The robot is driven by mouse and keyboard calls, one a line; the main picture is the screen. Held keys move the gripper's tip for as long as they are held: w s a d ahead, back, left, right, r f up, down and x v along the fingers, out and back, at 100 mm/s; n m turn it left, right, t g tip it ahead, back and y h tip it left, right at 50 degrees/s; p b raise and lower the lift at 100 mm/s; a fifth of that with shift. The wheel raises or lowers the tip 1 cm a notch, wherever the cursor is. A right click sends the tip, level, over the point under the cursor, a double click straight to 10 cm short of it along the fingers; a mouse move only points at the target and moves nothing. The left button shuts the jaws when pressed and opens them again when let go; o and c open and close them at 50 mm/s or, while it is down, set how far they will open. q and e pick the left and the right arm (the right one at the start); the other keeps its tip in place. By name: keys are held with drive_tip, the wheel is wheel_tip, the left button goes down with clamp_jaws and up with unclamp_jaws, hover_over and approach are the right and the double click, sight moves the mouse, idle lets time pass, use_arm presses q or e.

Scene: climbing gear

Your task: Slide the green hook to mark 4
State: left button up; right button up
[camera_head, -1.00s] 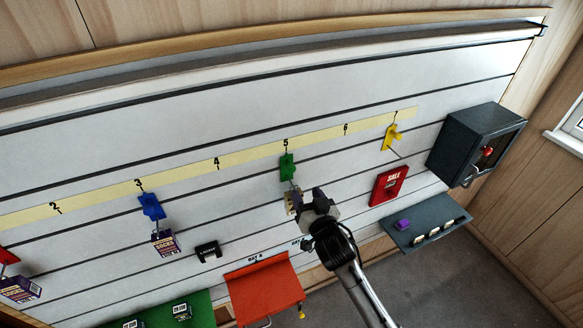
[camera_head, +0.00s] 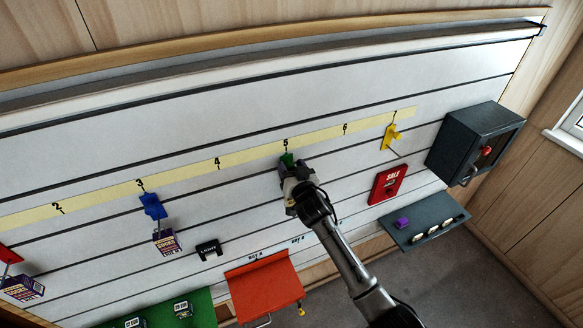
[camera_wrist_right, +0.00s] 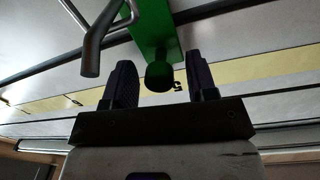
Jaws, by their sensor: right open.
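The green hook (camera_head: 287,159) hangs on the slatted wall just under mark 5 on the yellow number strip (camera_head: 252,156). Mark 4 (camera_head: 217,163) is to its left on the strip. My right gripper (camera_head: 292,175) is at the hook and covers its lower part in the head view. In the right wrist view the green hook (camera_wrist_right: 152,25) shows with its round knob between the two open fingers of my right gripper (camera_wrist_right: 160,85). There are gaps on both sides of the knob. My left gripper is not in view.
A blue hook (camera_head: 152,206) with a purple box (camera_head: 167,242) hangs at mark 3. A yellow hook (camera_head: 391,137) is at mark 7. A red sale sign (camera_head: 388,184) and a dark box (camera_head: 473,143) are to the right. The strip between marks 4 and 5 is clear.

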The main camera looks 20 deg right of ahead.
clamp_jaws()
idle(0.6)
